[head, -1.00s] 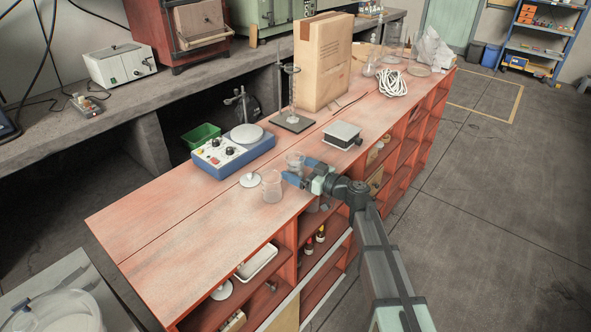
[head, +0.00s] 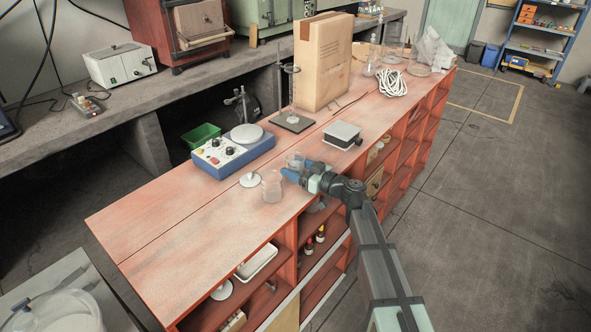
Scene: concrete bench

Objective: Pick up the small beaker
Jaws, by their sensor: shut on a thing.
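The small beaker (head: 294,159), clear glass, is near the front edge of the red bench top, partly hidden by my gripper. My gripper (head: 297,170) reaches in from the right, its blue fingers shut on this beaker. I cannot tell whether its base is clear of the bench top. A second clear beaker (head: 271,190) stands upright on the bench just to the left and nearer the camera, close to my fingers.
A small white disc-shaped item (head: 252,180) and a blue hotplate (head: 233,151) lie to the left. A small jack-like platform (head: 343,135) stands behind right. A cardboard package (head: 322,62) stands farther back. The bench's left part is clear.

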